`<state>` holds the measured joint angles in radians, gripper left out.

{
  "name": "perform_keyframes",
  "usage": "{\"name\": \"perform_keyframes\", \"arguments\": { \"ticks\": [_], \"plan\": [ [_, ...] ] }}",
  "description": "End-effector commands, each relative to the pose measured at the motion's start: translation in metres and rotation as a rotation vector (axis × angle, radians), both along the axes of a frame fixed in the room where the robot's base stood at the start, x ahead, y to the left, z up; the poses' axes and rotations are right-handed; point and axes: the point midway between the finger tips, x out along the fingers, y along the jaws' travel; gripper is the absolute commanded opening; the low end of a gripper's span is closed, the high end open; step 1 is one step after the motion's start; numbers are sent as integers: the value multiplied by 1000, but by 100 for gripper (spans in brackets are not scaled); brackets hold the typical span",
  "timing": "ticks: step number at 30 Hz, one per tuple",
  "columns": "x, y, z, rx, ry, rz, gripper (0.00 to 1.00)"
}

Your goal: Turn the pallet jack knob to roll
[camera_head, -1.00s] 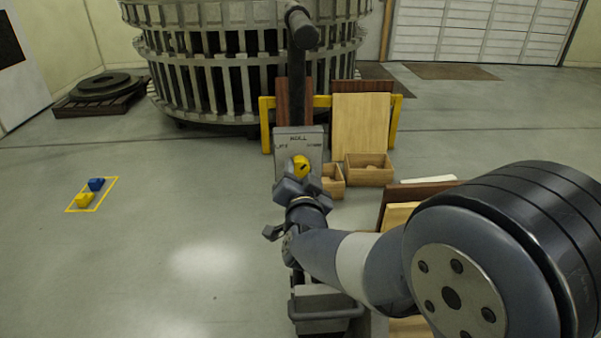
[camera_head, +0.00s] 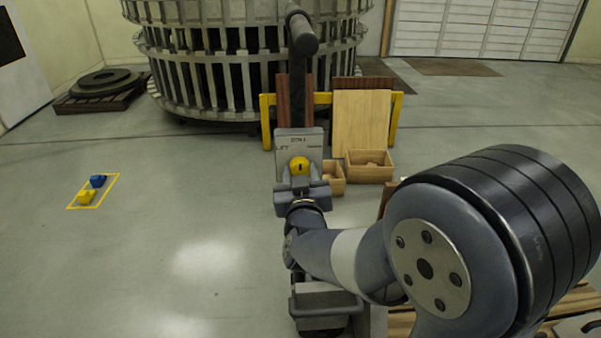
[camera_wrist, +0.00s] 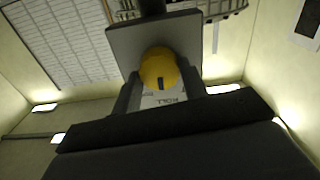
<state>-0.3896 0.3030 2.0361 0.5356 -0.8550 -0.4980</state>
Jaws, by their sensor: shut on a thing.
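The yellow round knob (camera_head: 300,167) sits on a grey plate (camera_head: 312,142) at the lower end of the pallet jack's dark handle (camera_head: 300,85). The plate is lettered, with ROLL at the top and LIFT at the left; the right word is too blurred to read. My gripper (camera_head: 301,182) is shut on the knob from the front, one finger on each side. The wrist view shows the knob (camera_wrist: 158,66) between both fingers, upside down. Its dark mark points toward the ROLL lettering. The knob's lower part is hidden by my gripper in the head view.
Wooden bins (camera_head: 370,166) and a yellow frame with boards (camera_head: 362,122) stand right behind the jack. A large slatted ring structure (camera_head: 250,80) is farther back. The left floor is mostly clear.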

Motion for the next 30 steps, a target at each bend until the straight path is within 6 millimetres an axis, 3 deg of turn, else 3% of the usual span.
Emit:
{"name": "perform_keyframes", "arguments": {
  "ticks": [17,18,25,30],
  "plan": [
    [0,0,0,-36,0,1,18],
    [0,0,0,-36,0,1,43],
    [0,0,0,-36,0,0,61],
    [0,0,0,-36,0,0,63]
  ]
}}
